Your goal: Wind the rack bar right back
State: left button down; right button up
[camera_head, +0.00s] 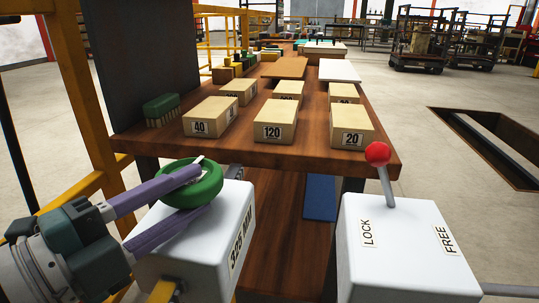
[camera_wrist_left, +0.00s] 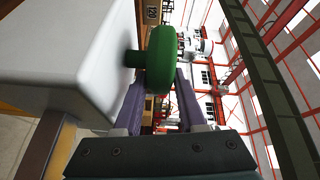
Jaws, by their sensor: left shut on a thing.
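A green handwheel (camera_head: 192,184) sits on top of a white box (camera_head: 222,240) labelled 325 MAX. My left gripper (camera_head: 205,187) reaches in from the left, its purple fingers shut on the wheel. In the left wrist view the green wheel (camera_wrist_left: 161,60) stands between the two fingers (camera_wrist_left: 160,95), on a short green hub beside the white box. My right gripper is in neither view.
A second white box (camera_head: 405,250) marked LOCK and FREE carries a red-knobbed lever (camera_head: 378,154), leaning towards LOCK. Behind, a wooden table (camera_head: 240,150) holds several numbered blocks, including one marked 120 (camera_head: 275,120), and a green brush (camera_head: 162,109). A yellow frame (camera_head: 85,110) stands at left.

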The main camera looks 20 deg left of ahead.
pick_arm(q)
jog(key=shift+d+n+y, duration=0.1)
jog(key=shift+n+y, duration=0.4)
jog(key=shift+y, duration=0.3)
jog(key=c, duration=0.8)
grip_release()
jog(key=shift+o, duration=0.2)
jog(key=s+a, duration=0.1)
jog(key=s, duration=0.8)
jog(key=shift+s+a+p, duration=0.2)
jog(key=shift+s+p, duration=0.2)
jog(key=shift+p, duration=0.05)
jog(key=shift+r, duration=0.1)
